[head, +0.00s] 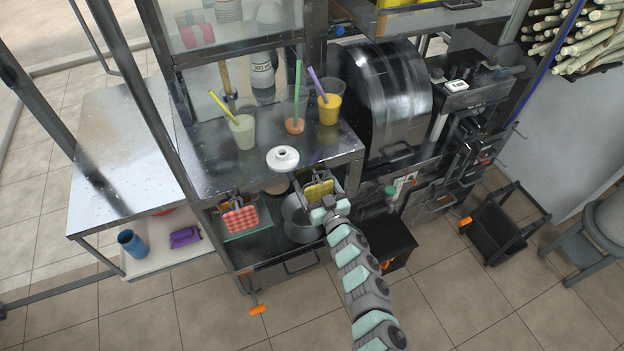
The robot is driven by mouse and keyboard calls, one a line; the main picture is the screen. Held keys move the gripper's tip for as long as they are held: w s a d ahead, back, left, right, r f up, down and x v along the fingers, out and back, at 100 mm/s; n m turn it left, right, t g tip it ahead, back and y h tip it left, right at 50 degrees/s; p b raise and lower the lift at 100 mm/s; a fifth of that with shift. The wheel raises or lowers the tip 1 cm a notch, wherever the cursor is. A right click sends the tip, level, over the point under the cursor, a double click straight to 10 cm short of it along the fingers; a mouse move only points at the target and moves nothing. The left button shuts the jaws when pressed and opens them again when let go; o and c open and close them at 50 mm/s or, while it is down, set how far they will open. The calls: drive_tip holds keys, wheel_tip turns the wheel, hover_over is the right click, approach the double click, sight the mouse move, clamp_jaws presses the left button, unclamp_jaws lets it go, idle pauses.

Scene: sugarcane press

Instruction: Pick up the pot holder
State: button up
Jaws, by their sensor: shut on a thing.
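A yellow quilted pot holder (317,190) hangs at the front edge of the metal counter. My gripper (323,205) is at its lower part and is shut on it; the fingertips are small and partly hidden by my wrist. A second pot holder, red-pink with a waffle surface (240,220), hangs from a dark clip farther left, apart from my gripper.
The metal counter (195,155) holds drink cups with straws and a white lid-like piece (283,159). A metal pot (300,218) stands on the shelf below, just left of my gripper. The press drum (385,95) is at the right. Open floor lies in front.

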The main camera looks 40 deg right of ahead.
drive_tip(key=p+v, duration=0.2)
drive_tip(key=v, duration=1.4)
drive_tip(key=shift+s+a, duration=0.2)
